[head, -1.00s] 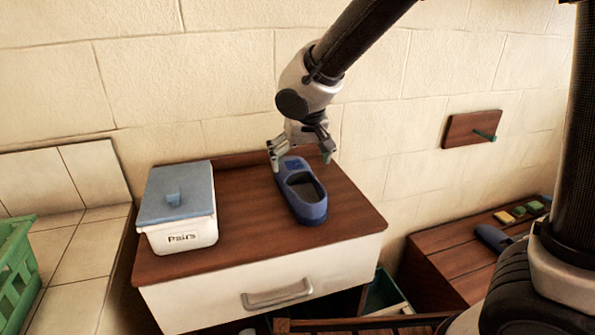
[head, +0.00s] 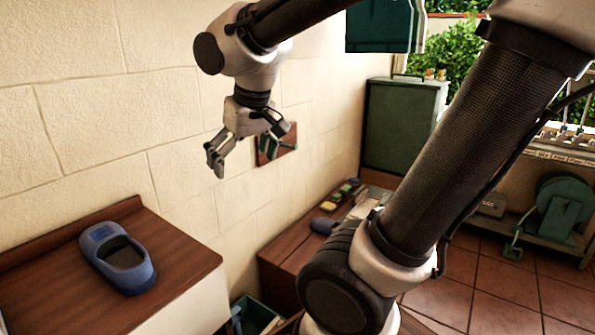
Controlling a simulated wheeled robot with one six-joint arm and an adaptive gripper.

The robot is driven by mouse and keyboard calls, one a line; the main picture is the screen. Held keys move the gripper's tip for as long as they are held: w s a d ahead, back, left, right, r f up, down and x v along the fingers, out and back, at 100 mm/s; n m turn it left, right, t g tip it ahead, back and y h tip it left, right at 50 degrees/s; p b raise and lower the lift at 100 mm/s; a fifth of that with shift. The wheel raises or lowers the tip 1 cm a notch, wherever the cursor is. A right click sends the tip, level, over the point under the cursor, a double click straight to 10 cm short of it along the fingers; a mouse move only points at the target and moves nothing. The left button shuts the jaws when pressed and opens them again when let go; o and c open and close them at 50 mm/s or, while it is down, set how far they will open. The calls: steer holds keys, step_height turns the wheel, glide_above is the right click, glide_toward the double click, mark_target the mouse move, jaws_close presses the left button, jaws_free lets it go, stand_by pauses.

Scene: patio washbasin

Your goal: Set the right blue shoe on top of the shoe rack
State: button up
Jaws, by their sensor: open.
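One blue shoe (head: 118,258) lies on the dark wooden top (head: 45,285) of the white-fronted drawer cabinet at the lower left. A second blue shoe (head: 324,226) lies on the low wooden bench (head: 285,262) farther right, partly hidden by my arm. I cannot tell for sure which surface is the shoe rack or which shoe is the right one. My gripper (head: 249,158) is open and empty in the air, fingers pointing down. In the picture it is above and right of the cabinet shoe, apart from both shoes.
A wooden wall plate with a green peg (head: 290,146) is behind my gripper. Yellow and green blocks (head: 340,194) lie on the bench. A dark green bin (head: 250,315) stands low between cabinet and bench. A green cabinet (head: 402,125) and a hose reel (head: 563,205) are farther back.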

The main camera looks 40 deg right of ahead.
steer(key=s+d, duration=0.6)
steer(key=s, duration=0.4)
steer(key=shift+s+d+f+m, duration=0.3)
steer(key=shift+d+f+m, duration=0.1)
steer(key=shift+f, duration=0.05)
